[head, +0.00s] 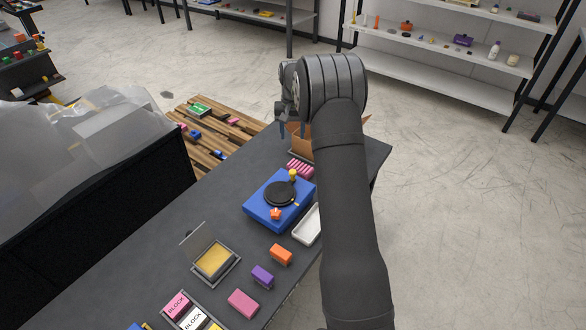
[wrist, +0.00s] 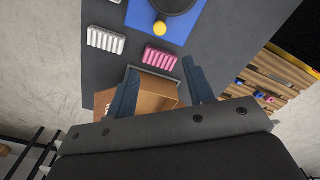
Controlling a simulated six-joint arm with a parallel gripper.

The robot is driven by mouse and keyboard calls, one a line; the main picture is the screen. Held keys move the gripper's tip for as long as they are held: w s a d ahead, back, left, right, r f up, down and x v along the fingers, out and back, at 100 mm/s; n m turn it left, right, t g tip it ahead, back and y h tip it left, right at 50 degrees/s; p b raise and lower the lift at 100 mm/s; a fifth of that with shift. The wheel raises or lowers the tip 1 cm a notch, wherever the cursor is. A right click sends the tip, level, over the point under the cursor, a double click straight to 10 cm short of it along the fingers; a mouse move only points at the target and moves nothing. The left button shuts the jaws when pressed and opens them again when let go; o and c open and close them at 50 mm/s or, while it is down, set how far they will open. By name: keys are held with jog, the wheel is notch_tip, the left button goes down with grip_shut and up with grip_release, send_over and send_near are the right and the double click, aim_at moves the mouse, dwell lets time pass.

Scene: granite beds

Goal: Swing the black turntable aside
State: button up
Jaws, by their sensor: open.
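The black turntable (head: 280,194) is a round disc on a blue base (head: 256,212) on the dark bench. A yellow knob (head: 293,173) stands at its far edge, and an orange star-shaped piece (head: 276,214) is at its near edge. The wrist view shows part of the turntable (wrist: 178,4) at the top, with the yellow knob (wrist: 160,28) below it. My gripper (wrist: 160,66) is open, its blue fingers apart and the turntable beyond their tips. In the head view my gripper (head: 283,132) is beyond the turntable, partly hidden by my arm.
A pink ribbed block (wrist: 160,58) and an open cardboard box (wrist: 152,100) lie close to my fingers; a white ribbed block (wrist: 105,40) is beside them. A white tray (head: 306,226) is right of the base. An orange block (head: 281,254) is nearer. A wooden pallet (head: 205,145) stands left.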

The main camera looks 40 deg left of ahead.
aim_at(293, 171)
notch_tip(293, 171, down, 17)
jog(key=shift+f, duration=0.1)
dwell(0.4)
grip_shut()
